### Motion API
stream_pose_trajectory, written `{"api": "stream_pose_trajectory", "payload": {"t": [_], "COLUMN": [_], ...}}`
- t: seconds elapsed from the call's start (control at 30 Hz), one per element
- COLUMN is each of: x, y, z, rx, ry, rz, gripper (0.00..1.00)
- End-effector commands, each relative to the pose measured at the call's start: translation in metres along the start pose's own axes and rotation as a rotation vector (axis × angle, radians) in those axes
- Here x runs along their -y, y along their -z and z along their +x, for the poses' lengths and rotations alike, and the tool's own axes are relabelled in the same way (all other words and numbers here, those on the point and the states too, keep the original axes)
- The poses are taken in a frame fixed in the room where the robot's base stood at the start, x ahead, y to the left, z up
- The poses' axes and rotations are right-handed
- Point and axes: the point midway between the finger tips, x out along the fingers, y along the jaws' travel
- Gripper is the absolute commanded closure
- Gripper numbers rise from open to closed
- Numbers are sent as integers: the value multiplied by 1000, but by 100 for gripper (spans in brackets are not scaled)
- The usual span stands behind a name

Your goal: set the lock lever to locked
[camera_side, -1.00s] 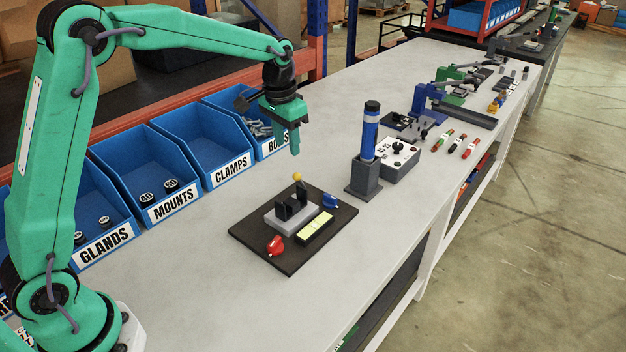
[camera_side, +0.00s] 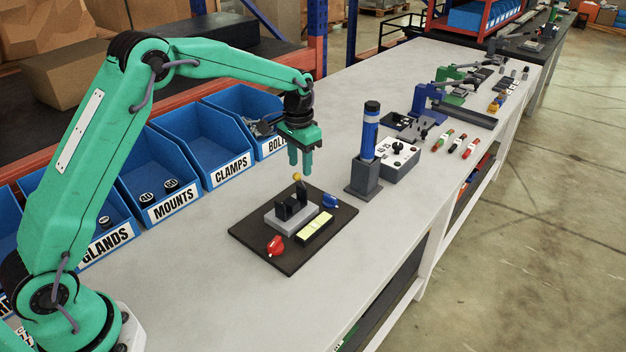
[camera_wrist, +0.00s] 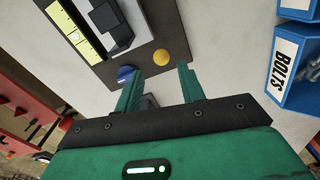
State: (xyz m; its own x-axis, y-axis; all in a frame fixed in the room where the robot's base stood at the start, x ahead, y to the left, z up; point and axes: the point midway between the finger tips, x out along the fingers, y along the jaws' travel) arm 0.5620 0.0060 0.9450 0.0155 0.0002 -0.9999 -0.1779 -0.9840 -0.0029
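A dark base plate (camera_side: 262,256) lies on the bench and carries a grey block (camera_side: 283,226) with black uprights. A yellow ball knob (camera_side: 297,177), apparently the lever's end, stands at the block's far end. My gripper (camera_side: 300,171) is above it, pointing down, open and empty. In the wrist view the yellow ball (camera_wrist: 162,57) appears just beyond and between the fingertips (camera_wrist: 159,69). The gap in height is hard to judge. The lever's shaft is mostly hidden below the ball. No lock marking is readable.
A red knob (camera_side: 275,246), a blue knob (camera_side: 329,201) and a yellow strip (camera_side: 316,226) sit on the plate. A grey holder (camera_side: 363,181) with a blue cylinder (camera_side: 370,133) stands to the right. Blue bins (camera_side: 215,143) line the left. Bench space in front is clear.

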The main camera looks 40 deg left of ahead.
Motion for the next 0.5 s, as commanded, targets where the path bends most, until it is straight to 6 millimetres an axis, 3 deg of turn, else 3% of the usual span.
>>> {"api": "stream_pose_trajectory", "payload": {"t": [0.5], "x": [5], "y": [-1], "z": [56], "rx": [1], "ry": [0], "rz": [-1], "gripper": [61]}}
